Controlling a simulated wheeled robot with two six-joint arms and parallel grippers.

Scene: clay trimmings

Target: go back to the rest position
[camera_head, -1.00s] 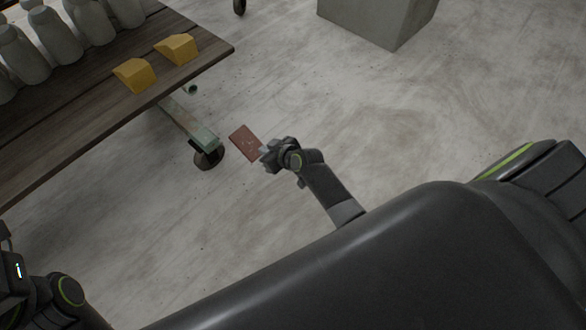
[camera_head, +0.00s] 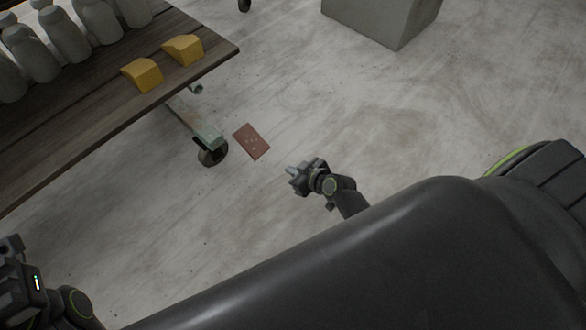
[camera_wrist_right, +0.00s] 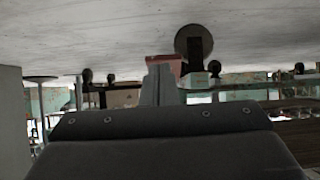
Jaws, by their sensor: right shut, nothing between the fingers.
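My right gripper (camera_head: 291,174) is in the middle of the head view, above the floor and close to my body. It is shut with nothing between its fingers, and its shut fingers (camera_wrist_right: 160,84) stand up in the middle of the right wrist view. My left arm shows at the lower left edge of the head view, where its gripper (camera_head: 12,245) is only partly in view; I cannot tell whether it is open or shut.
A reddish plate with small pale bits (camera_head: 251,141) lies on the floor by the table's caster (camera_head: 212,152). The wooden table (camera_head: 75,118) holds yellow wedges (camera_head: 143,74) and grey bottles (camera_head: 64,38). A grey block (camera_head: 380,22) stands at the back. Floor right of the plate is clear.

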